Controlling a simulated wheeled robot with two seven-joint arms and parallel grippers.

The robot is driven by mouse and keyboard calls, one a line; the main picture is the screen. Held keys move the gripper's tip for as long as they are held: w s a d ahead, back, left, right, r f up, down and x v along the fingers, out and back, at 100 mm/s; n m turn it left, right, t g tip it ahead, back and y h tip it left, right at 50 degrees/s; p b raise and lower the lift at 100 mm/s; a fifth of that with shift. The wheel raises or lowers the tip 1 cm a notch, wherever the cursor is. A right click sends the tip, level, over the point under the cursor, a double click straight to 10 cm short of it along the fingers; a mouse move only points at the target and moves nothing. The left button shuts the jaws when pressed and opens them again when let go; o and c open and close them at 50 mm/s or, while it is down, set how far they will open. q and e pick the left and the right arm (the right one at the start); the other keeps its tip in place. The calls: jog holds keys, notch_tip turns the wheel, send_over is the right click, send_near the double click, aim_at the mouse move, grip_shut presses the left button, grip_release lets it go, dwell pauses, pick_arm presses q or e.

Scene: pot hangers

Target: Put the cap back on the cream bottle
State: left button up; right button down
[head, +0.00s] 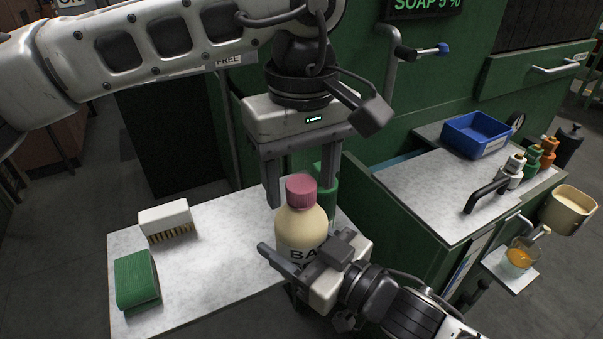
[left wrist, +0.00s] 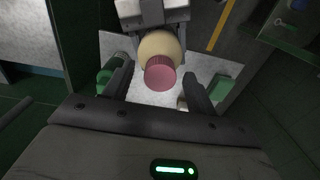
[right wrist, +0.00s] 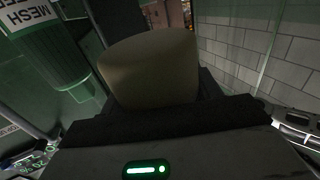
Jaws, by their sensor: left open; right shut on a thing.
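The cream bottle (head: 301,230) with dark lettering stands upright above the pale worktop, held at its body by my right gripper (head: 306,271). The pink ribbed cap (head: 301,191) sits on top of its neck; I cannot tell how tightly. My left gripper (head: 300,198) points down from above, open, with fingers apart. In the left wrist view the cap (left wrist: 160,74) shows between the two fingers with gaps at both sides, the bottle (left wrist: 160,46) beyond it. In the right wrist view the bottle's body (right wrist: 150,70) fills the space between the fingers.
A green bottle (head: 323,190) stands close behind the cream bottle. A white brush (head: 166,220) and a green sponge (head: 137,279) lie at the left of the worktop (head: 215,260). A grey counter at right holds a blue tray (head: 477,135) and several small bottles.

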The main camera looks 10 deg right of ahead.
pick_arm(q)
jog(key=shift+r, duration=2.3)
jog(key=shift+c, duration=0.4)
jog(key=n, duration=0.4)
jog(key=shift+r, duration=0.4)
jog(key=n, duration=0.2)
jog(key=r+n, duration=0.1)
jog(key=n, duration=0.6)
jog(key=shift+r+n, duration=0.4)
jog(key=n, duration=0.4)
jog(key=shift+r, duration=0.4)
